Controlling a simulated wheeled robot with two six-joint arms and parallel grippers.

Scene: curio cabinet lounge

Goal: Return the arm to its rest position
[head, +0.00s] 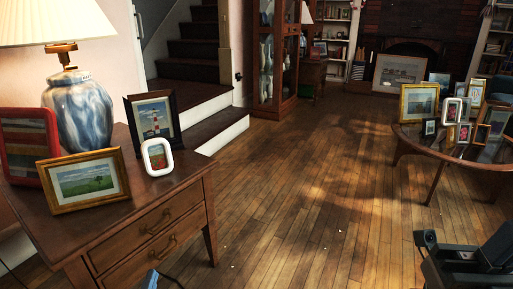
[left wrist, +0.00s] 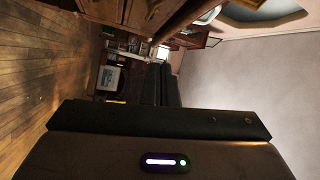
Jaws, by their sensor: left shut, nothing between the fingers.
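My left gripper (head: 149,280) shows only as a small blue piece at the bottom edge of the head view, low in front of the wooden side table (head: 196,205). It is shut with nothing in it; most of it is cut off by the frame. The left wrist view is turned sideways, and a dark part of my own body with a small lit indicator fills its lower half.
The side table holds a blue-white lamp (head: 80,108) and several framed pictures, including a gold frame (head: 84,181) near its front edge. A round glass-topped table (head: 428,142) with more frames stands at right. The wooden floor (head: 300,200) between them is clear.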

